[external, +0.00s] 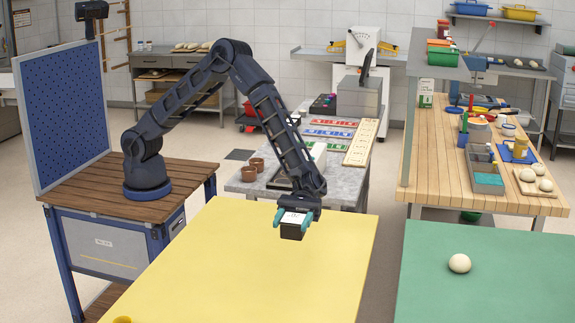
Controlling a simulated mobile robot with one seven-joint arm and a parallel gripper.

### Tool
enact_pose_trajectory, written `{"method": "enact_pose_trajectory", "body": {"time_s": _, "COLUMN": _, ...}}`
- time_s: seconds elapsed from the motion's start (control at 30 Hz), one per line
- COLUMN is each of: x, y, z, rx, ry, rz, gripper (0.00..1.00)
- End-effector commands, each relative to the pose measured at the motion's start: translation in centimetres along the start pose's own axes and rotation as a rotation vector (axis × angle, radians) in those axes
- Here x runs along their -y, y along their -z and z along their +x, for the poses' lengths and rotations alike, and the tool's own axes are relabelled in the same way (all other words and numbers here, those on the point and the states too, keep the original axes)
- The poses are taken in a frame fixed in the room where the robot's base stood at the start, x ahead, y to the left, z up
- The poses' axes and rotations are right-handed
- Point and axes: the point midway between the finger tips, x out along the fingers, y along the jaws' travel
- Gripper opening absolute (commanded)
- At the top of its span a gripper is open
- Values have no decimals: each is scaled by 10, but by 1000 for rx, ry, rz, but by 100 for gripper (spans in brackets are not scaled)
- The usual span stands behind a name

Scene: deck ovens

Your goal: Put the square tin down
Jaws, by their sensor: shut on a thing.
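My gripper (295,218) is over the far right part of the yellow table (240,275), pointing down. Its teal fingers are shut on the square tin (291,231), a small dark box with a pale top. The tin looks roughly level. I cannot tell whether its underside touches the yellow surface or hangs a little above it.
The yellow table is mostly bare, with a yellow round object (122,320) at its near left edge. A green table (490,270) with a dough ball (459,263) stands to the right, across a gap.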

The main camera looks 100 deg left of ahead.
Motion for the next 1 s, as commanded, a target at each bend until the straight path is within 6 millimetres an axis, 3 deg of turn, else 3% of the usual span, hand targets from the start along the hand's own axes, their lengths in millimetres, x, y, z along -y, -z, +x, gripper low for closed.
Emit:
{"method": "enact_pose_trajectory", "body": {"time_s": 0.6, "x": 1, "y": 128, "z": 0, "rx": -2, "ry": 1, "rz": -4, "gripper": 26}}
{"method": "enact_pose_trajectory", "body": {"time_s": 1.0, "x": 1, "y": 161, "z": 0, "rx": -1, "ry": 0, "rz": -3, "gripper": 26}}
